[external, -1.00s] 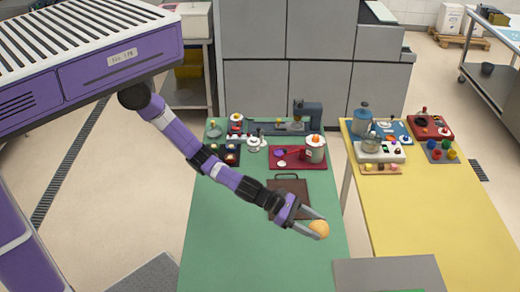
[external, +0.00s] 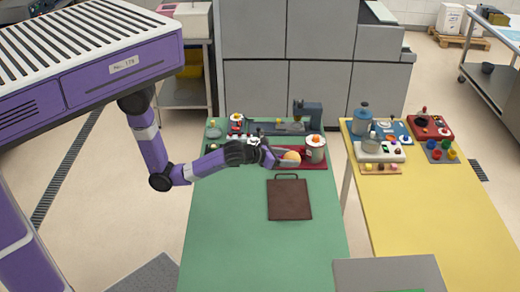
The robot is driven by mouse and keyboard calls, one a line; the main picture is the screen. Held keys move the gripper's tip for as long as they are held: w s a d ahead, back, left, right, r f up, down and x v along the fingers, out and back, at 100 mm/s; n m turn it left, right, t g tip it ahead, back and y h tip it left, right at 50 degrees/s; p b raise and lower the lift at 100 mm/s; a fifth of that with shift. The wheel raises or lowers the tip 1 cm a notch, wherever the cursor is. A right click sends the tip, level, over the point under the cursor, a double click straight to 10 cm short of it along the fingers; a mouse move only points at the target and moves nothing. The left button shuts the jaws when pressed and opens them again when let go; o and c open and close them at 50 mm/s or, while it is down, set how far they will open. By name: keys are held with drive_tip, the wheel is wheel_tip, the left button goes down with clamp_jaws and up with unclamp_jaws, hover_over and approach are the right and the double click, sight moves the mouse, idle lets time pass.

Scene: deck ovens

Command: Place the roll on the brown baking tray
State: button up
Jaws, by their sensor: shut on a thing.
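The roll (external: 291,155) is a small golden-orange round piece, held between the fingers of my gripper (external: 285,158). My gripper is shut on it, over or in front of the red tray (external: 314,165) at the back of the green table; the exact height cannot be told. The brown baking tray (external: 289,200) lies flat on the green table, nearer the camera than my gripper, with a dark handle at its far edge. Its top is bare. My gripper and the roll are beyond its far edge, not over it.
A whitish pot with an orange knob (external: 315,150) stands just right of my gripper. A grey-blue machine (external: 307,115) and several small items line the back of the green table (external: 240,240), whose front is clear. A yellow table (external: 425,220) stands to the right.

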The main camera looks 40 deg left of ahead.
sight(285, 200)
drive_tip(key=f+b, duration=0.2)
drive_tip(key=f, duration=1.8)
drive_tip(key=shift+a+f, duration=0.1)
drive_tip(key=shift+a, duration=0.1)
drive_tip(key=shift+f, duration=0.2)
drive_tip(key=o, duration=1.3)
drive_tip(key=shift+r, duration=0.25)
drive_tip(key=v, duration=1.2)
